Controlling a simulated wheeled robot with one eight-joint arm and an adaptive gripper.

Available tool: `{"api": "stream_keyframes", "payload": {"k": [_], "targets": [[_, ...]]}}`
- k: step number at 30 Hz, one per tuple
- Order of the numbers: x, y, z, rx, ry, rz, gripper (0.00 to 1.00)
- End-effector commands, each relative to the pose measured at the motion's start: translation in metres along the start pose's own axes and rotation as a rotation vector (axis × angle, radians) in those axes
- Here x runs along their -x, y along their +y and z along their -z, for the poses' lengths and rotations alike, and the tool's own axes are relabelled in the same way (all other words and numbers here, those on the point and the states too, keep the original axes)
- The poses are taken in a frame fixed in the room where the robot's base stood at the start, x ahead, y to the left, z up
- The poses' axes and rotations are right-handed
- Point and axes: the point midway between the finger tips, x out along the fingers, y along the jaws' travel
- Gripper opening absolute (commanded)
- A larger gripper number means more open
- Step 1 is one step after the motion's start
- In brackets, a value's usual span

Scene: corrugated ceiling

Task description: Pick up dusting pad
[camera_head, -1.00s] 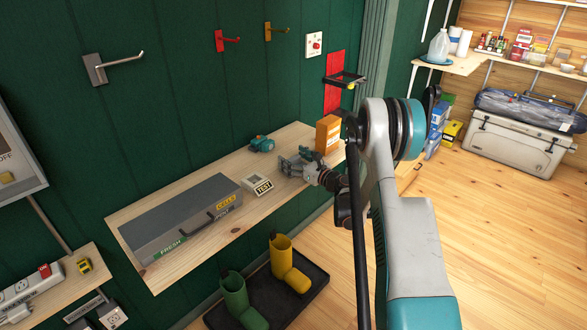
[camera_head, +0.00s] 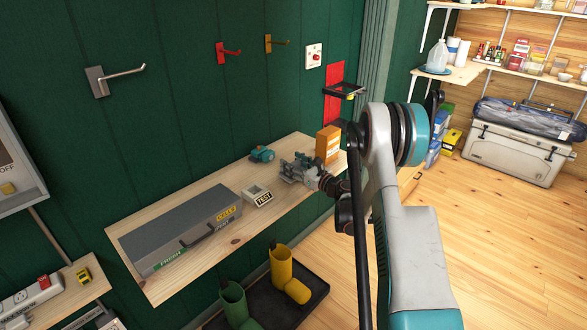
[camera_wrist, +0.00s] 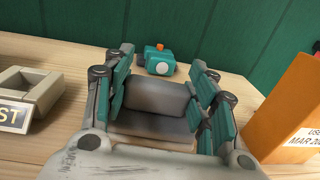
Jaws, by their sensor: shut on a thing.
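My gripper (camera_head: 296,170) is low over the wooden shelf, between the small TEST block and the orange box. In the wrist view, my gripper (camera_wrist: 160,82) has its teal-lined fingers on either side of a grey, soft-edged block (camera_wrist: 158,98), which looks like the dusting pad. The fingers are shut on it. The pad's lower part is hidden, and in the head view the gripper mostly covers it. I cannot tell whether it is still resting on the shelf.
A teal device with an orange knob (camera_wrist: 158,62) stands just beyond my fingers. The orange box (camera_head: 328,144) is close on the right, the TEST block (camera_head: 257,196) on the left. A long grey case (camera_head: 180,232) fills the shelf's left part. The green wall is behind.

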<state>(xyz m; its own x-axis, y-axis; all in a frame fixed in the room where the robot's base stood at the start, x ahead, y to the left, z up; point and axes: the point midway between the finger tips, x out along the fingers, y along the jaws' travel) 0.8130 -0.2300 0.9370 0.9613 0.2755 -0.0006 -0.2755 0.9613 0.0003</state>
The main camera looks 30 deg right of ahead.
Motion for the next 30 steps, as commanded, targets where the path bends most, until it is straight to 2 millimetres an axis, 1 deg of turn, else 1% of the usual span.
{"api": "stream_keyframes", "payload": {"k": [1, 5, 9, 12, 15, 18, 21, 24, 30], "targets": [[0.000, 0.000, -0.012, 0.000, 0.000, 0.000, 0.33], [0.000, 0.000, -0.044, 0.000, 0.000, 0.000, 0.33], [0.000, 0.000, -0.085, 0.000, 0.000, 0.000, 0.33], [0.001, 0.001, -0.112, 0.000, 0.000, 0.000, 0.33], [0.000, 0.001, -0.135, 0.000, 0.000, 0.000, 0.33], [0.000, 0.000, -0.153, 0.000, 0.000, 0.000, 0.33], [0.000, 0.000, -0.165, 0.000, 0.000, 0.000, 0.33], [0.000, 0.000, -0.173, 0.000, 0.000, 0.000, 0.33], [0.000, 0.000, -0.178, 0.000, 0.000, 0.000, 0.33]]}}
